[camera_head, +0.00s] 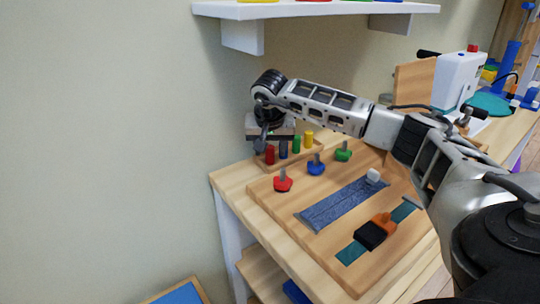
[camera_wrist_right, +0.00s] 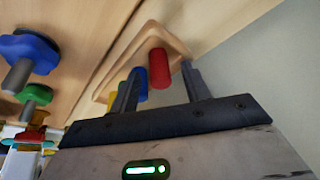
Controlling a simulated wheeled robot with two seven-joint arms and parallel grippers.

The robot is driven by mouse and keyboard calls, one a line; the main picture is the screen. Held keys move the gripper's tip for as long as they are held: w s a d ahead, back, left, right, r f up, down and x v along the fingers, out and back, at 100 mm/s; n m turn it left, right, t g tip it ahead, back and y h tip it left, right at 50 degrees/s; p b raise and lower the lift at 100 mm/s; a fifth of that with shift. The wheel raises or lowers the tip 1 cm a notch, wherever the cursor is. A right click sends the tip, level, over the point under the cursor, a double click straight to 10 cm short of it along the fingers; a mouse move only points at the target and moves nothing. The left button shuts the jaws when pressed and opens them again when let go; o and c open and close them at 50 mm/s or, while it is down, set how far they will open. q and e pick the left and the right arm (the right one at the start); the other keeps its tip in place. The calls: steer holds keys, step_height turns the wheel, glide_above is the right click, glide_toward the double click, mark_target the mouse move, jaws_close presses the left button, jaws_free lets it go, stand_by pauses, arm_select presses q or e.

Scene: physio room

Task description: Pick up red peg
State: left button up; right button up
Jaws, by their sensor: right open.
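The red peg (camera_head: 270,155) stands in a small wooden holder (camera_head: 325,142) on the bench, at the left end of a row of coloured pegs. My right gripper (camera_head: 271,143) is open and points down over this end of the row. In the right wrist view the red peg (camera_wrist_right: 158,68) shows between the two spread fingers (camera_wrist_right: 162,71), with no clear contact. The blue peg (camera_head: 283,150) is beside it; it also shows close to one finger in the wrist view (camera_wrist_right: 139,79). My left gripper is not in view.
Green (camera_head: 296,144) and yellow (camera_head: 308,139) pegs continue the row. A wooden board (camera_head: 290,205) in front carries red (camera_head: 283,184), blue (camera_head: 316,168) and green (camera_head: 343,154) knobs and straps. A white shelf (camera_head: 320,10) hangs above; the wall is close on the left.

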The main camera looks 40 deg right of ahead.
jaws_close()
steer(key=shift+r, duration=0.1)
